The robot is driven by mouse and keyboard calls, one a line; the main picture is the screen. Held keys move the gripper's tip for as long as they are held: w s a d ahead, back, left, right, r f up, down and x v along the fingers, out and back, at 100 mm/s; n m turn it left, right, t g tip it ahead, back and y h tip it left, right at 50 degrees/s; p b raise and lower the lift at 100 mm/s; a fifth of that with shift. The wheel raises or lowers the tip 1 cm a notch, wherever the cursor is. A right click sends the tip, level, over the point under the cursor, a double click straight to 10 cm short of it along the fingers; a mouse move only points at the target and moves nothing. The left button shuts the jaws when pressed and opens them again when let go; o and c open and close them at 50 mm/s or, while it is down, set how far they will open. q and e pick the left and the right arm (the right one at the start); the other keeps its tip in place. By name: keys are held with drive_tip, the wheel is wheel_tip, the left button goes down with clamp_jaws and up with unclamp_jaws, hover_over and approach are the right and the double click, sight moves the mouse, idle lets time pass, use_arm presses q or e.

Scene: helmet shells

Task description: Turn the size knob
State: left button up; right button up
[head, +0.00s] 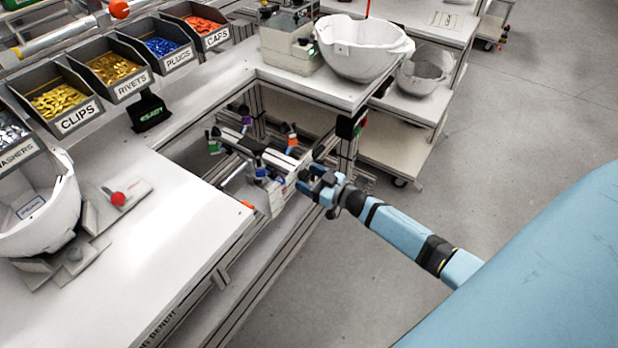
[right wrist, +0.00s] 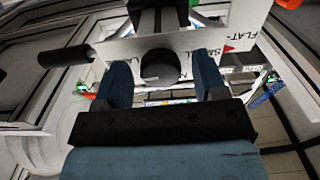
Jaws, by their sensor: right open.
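The size knob (right wrist: 160,66) is a round dark knob on a white panel (right wrist: 120,47) with partly hidden black lettering and a red triangle mark. In the right wrist view it shows between the two blue fingers of my right gripper (right wrist: 161,78), which is open with a finger on each side. I cannot tell whether either finger touches it. In the head view my right gripper (head: 316,184) is at the right end of the white fixture (head: 279,193) in the bench gap; the knob itself is hidden there. My left gripper is not in view.
A black handle (right wrist: 65,55) sticks out left of the knob. The fixture sits between the left bench (head: 180,195) and the back bench (head: 315,84). White helmet shells (head: 362,48) (head: 40,222) stand on both benches. Open grey floor (head: 520,110) lies to the right.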

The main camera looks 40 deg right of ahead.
drive_tip(key=shift+w+a, duration=0.1)
drive_tip(key=c, duration=0.9)
